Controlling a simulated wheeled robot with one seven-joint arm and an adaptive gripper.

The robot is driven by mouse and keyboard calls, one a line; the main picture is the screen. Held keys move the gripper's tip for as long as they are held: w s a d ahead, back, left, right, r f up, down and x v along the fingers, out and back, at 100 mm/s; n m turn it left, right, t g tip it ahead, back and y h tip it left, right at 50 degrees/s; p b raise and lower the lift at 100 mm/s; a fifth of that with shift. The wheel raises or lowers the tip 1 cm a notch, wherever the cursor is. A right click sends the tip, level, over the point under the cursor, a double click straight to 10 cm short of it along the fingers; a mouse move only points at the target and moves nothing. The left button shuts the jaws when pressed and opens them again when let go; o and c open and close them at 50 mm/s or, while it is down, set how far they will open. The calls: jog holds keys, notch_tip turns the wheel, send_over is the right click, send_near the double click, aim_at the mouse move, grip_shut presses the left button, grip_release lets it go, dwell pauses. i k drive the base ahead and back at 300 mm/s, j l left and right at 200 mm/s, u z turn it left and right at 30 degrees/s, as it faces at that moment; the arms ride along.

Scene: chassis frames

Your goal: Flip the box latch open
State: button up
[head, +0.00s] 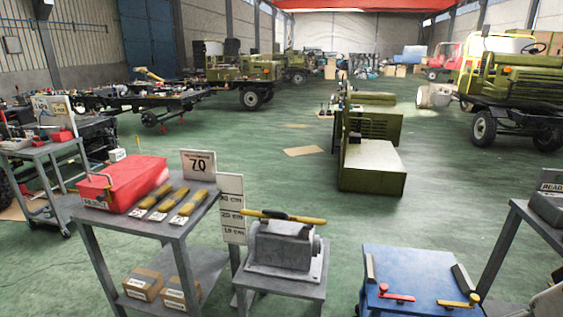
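No box latch can be made out for certain. A red box (123,184) with a pale label on its front sits on a grey cart at the left. No latch on it can be told at this size. A blue-topped box or bench (412,271) stands at the lower right, with a red-handled lever (397,296) and a yellow-handled lever (459,302) lying on it near its front. A dark grey case (549,207) on a table is cut off by the right edge. My gripper is not in view.
The grey cart (172,227) also bears several yellow-brown tools (187,203) and a 70 sign. A grey machine (284,245) with a yellow bar stands on a stand in the middle. A green cabinet (372,168) and vehicles stand behind. Open green floor (270,170) lies between.

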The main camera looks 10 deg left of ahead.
aim_at(100, 198)
jog(key=i+j+u, duration=0.25)
jog(key=j, duration=0.2)
jog(key=i+j+u, duration=0.1)
jog(key=j+u, duration=0.15)
jog(key=j, duration=0.25)
jog(key=i+j+u, duration=0.25)
jog(key=j, duration=0.15)
jog(key=i+j+u, duration=0.25)
jog(key=j, duration=0.1)
